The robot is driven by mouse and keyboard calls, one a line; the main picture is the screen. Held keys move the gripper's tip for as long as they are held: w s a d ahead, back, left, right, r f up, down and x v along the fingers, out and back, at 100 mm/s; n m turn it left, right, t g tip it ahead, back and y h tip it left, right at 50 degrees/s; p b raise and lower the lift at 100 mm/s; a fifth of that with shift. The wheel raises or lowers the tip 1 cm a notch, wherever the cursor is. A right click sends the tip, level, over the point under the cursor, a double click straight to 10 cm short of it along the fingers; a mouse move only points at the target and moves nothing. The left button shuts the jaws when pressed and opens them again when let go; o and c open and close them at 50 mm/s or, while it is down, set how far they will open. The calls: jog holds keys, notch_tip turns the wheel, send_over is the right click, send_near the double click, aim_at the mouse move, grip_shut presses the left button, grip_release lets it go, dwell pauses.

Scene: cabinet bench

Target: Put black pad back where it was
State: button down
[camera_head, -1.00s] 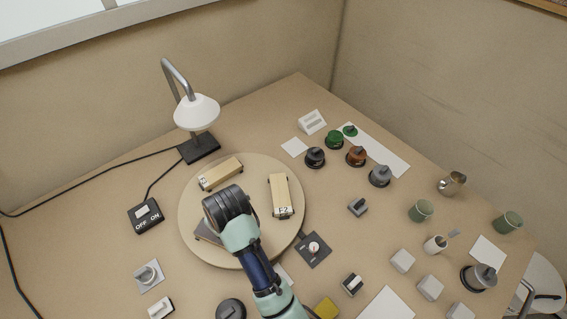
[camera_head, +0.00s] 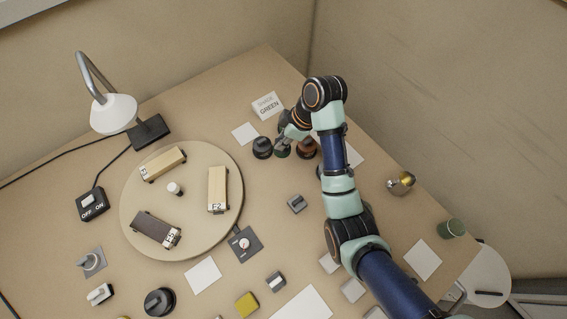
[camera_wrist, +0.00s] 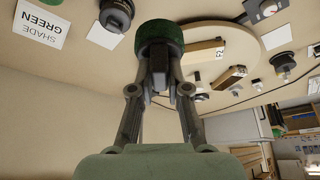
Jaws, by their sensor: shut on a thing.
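My gripper (camera_head: 287,143) is over the row of round pads at the back of the bench. In the wrist view, my gripper (camera_wrist: 162,72) is shut at a round green pad (camera_wrist: 160,32), which hides part of its fingertips. The green pad (camera_head: 282,152) shows only partly in the head view, behind my gripper. A black pad (camera_head: 262,147) with a dark knob stands just left of it, apart from my fingers. The black pad also shows in the wrist view (camera_wrist: 117,14). Whether the green pad touches the bench is unclear.
A sign reading GREEN (camera_head: 268,106) stands behind. A white card (camera_head: 245,133) lies at left. A turntable (camera_head: 190,245) holds several long blocks. A lamp (camera_head: 112,114) stands back left.

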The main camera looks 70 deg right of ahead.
jog(key=shift+w+a+f+b, duration=0.1)
jog(key=shift+f+b, duration=1.9)
jog(key=shift+f, duration=3.05)
jog(key=shift+a+f+b, duration=0.1)
jog(key=shift+f+b, duration=1.85)
jog(key=shift+f, duration=3.05)
jog(key=shift+f, duration=0.15)
jog(key=c, duration=1.2)
grip_release()
jog(key=shift+o, duration=0.3)
jog(key=p+v, duration=0.4)
jog(key=v, duration=0.8)
